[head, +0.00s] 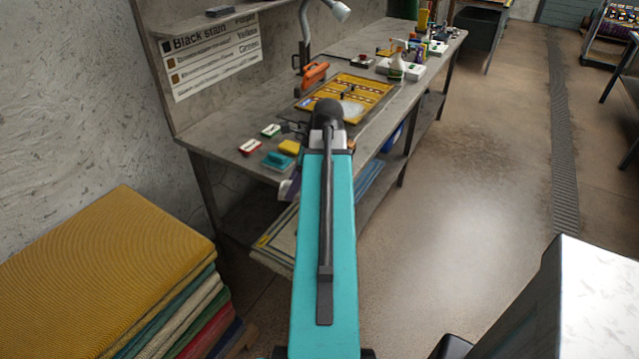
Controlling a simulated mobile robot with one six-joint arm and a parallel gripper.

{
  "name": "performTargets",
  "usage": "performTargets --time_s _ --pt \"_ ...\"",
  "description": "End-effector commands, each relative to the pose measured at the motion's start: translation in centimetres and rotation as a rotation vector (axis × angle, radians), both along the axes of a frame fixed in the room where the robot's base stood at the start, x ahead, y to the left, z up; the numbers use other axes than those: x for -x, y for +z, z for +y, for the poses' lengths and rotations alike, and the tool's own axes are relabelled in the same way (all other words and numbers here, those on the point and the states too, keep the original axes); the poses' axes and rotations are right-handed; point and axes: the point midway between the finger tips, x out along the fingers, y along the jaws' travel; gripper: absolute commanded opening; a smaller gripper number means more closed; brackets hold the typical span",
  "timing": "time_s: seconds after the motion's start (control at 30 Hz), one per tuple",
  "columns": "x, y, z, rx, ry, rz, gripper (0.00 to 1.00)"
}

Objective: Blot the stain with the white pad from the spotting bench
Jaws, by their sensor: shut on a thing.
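A patterned yellow-and-brown rug (375,87) lies flat on the grey spotting bench (225,134). A pale greyish patch (351,109) shows on its near part, partly behind my arm; I cannot tell whether it is the stain, foam or a pad. No white pad can be made out for certain. My teal arm reaches up the middle of the view, and its dark elbow covers the rug's near edge. My gripper and whatever it holds are hidden behind the arm.
A red-and-white block (251,147), a green-and-white block (271,131), a yellow sponge (289,147) and a teal piece (277,160) lie at the bench's near end. An orange tool (314,74) stands behind. Stacked rugs (110,250) fill the lower left.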

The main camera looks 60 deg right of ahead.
Motion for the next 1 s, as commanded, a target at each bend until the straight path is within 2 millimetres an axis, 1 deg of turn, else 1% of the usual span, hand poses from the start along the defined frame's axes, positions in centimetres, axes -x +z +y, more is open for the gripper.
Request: performTargets --time_s 0.03,0.1,0.27,0.5,0.77,1.0 --pt "-1.5 0.0 0.7 0.000 0.049 0.000 0.34" --pt "-3.0 0.0 1.8 0.000 0.115 0.000 0.34" --pt "-6.5 0.0 4.5 0.000 0.265 0.000 0.34" --pt "-11.3 0.1 9.1 0.000 0.488 0.000 0.34" --pt "-15.8 0.2 14.5 0.000 0.724 0.000 0.34" --pt "-19.4 0.3 20.0 -0.001 0.941 0.001 0.34"
